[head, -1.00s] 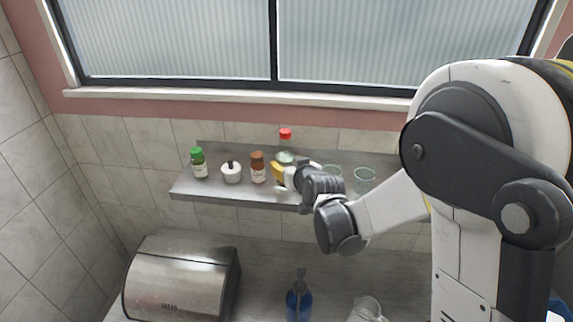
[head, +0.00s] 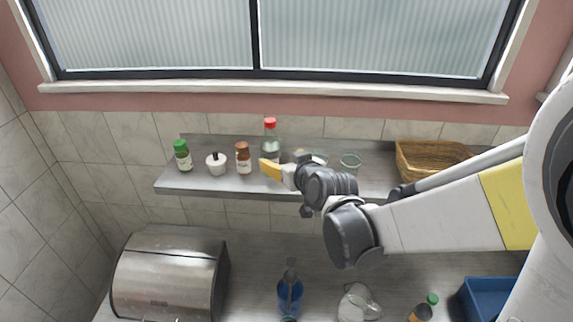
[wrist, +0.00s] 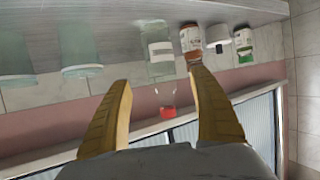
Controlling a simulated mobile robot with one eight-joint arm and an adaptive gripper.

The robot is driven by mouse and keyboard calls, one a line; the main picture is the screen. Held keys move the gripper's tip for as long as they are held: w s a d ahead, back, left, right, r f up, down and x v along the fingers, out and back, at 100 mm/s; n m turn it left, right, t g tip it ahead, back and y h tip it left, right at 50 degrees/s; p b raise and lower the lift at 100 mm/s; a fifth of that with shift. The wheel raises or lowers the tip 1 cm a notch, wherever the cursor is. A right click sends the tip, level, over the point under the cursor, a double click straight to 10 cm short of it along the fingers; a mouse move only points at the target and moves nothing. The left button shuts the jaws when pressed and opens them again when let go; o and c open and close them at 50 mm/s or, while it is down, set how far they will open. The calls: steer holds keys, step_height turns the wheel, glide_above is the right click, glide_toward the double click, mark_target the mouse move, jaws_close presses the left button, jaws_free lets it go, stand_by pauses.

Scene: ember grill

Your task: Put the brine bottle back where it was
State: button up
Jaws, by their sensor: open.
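A clear bottle with a red cap and pale label (head: 270,146), which I take to be the brine bottle, stands upright on the grey wall shelf (head: 205,187). It stands just right of a brown bottle (head: 243,158). My gripper (head: 268,169) is in front of it, near the shelf's front, with yellow fingers open and nothing held. In the wrist view, which is upside down, the clear bottle (wrist: 160,55) and its red cap appear between and beyond the spread fingers (wrist: 158,82). I cannot tell how far apart they are. The bottle's base is partly hidden in the head view.
The shelf also holds a green-capped bottle (head: 183,157), a white pot (head: 216,164), glasses (head: 350,163) and a wicker basket (head: 425,157). Below are a steel bread bin (head: 170,280), a blue bottle (head: 290,295), a glass jug (head: 357,303) and a blue crate (head: 488,298).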

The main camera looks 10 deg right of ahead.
steer(key=s+d+m+g+h, duration=0.1)
steer(key=s+d, duration=0.3)
steer(key=s, duration=0.4)
steer(key=s+d+m+g+h, duration=0.1)
steer(key=s+d+g, duration=0.2)
steer(key=s, duration=0.6)
steer(key=s+d+m+g+h, duration=0.1)
steer(key=s+d+g, duration=0.1)
steer(key=s+d, duration=0.3)
steer(key=s+f, duration=0.1)
steer(key=s, duration=0.3)
steer(key=shift+s+h, duration=0.15)
steer(key=shift+h, duration=0.25)
